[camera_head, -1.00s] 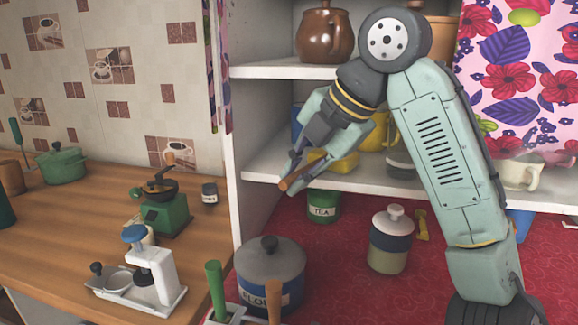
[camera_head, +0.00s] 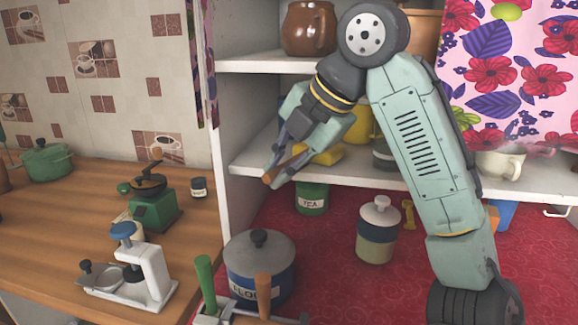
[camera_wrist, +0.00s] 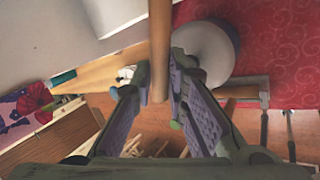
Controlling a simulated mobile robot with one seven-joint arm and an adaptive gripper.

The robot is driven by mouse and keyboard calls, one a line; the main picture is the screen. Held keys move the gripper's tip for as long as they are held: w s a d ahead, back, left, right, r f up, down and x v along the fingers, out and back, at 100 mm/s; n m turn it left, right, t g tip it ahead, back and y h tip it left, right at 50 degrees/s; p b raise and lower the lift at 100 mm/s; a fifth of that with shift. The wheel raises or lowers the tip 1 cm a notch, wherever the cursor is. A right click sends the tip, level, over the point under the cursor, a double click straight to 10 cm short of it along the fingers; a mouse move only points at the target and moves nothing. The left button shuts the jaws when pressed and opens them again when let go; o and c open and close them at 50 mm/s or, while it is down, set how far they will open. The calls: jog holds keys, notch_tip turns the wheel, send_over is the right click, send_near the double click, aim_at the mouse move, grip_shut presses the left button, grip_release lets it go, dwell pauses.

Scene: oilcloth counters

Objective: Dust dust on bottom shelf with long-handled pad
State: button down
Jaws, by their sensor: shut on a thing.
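My gripper (camera_head: 278,172) is in front of the lower white shelf (camera_head: 420,182), at its left end. It is shut on a brown wooden handle (camera_head: 270,178), whose near end sticks out of the fingers. In the wrist view the handle (camera_wrist: 159,45) stands between the two fingers and runs out of the top edge. A yellow block (camera_head: 322,153) shows just behind the fingers over the shelf; it looks like the pad, but its join to the handle is hidden. I cannot make out any dust on the shelf, and my arm covers part of it.
Yellow mugs (camera_head: 360,124) and a cream cup (camera_head: 503,162) stand on that shelf. Below, on red cloth (camera_head: 335,268), are a green TEA tin (camera_head: 312,198), a lidded jar (camera_head: 378,232) and a FLOUR pot (camera_head: 259,265). A white upright (camera_head: 234,190) borders the shelf's left end.

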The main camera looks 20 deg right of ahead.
jog(key=shift+s+d, duration=0.7)
jog(key=shift+d, duration=0.3)
dwell(1.3)
jog(key=shift+r, duration=0.1)
jog(key=s+a+r, duration=0.1)
jog(key=s+a, duration=0.7)
jog(key=s, duration=0.3)
jog(key=shift+s+r, duration=0.15)
jog(key=shift+s, duration=0.15)
dwell(0.5)
jog(key=shift+s, duration=0.1)
dwell(0.4)
